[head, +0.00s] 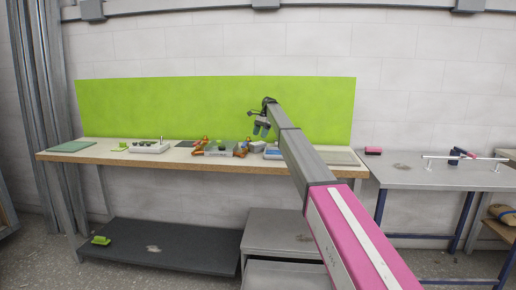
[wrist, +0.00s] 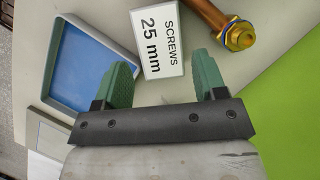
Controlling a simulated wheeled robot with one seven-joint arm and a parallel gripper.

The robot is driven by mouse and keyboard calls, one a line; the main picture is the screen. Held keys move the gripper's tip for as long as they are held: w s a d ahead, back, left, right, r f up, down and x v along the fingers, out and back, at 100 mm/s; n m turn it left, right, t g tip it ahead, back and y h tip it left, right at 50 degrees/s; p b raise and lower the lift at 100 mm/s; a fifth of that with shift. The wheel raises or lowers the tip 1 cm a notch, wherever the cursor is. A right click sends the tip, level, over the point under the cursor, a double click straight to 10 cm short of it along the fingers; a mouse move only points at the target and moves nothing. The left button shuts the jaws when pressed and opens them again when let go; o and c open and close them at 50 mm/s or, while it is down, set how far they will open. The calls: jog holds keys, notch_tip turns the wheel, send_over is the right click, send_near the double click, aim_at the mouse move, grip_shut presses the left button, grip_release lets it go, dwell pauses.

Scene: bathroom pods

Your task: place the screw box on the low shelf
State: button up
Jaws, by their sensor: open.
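The white screw box, marked "SCREWS 25 mm" (wrist: 160,42), lies on the pale workbench in the wrist view. My gripper (wrist: 161,62) is open, with one green finger on each side of the box's near end; I cannot tell whether either finger touches it. In the head view my gripper (head: 262,128) is over the bench in front of the green panel, and I cannot make out the box there. A dark low shelf (head: 190,247) stands near the floor under the bench's left part, mostly bare.
A blue-bottomed tray (wrist: 85,65) lies left of the box and a copper-coloured pipe fitting (wrist: 238,36) to its right. A small green object (head: 100,240) sits at the low shelf's left end. A grey cabinet (head: 275,222) stands right of the shelf. The workbench (head: 85,156) holds several other items.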

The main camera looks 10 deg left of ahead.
aim_at(258, 143)
jog(key=shift+x, duration=1.2)
jog(key=shift+d+x, duration=0.15)
jog(key=shift+x, duration=1.25)
jog(key=shift+d+x, duration=0.15)
jog(key=shift+x, duration=1.25)
jog(key=shift+w+f, duration=0.15)
jog(key=shift+f, duration=0.05)
jog(key=c, duration=0.7)
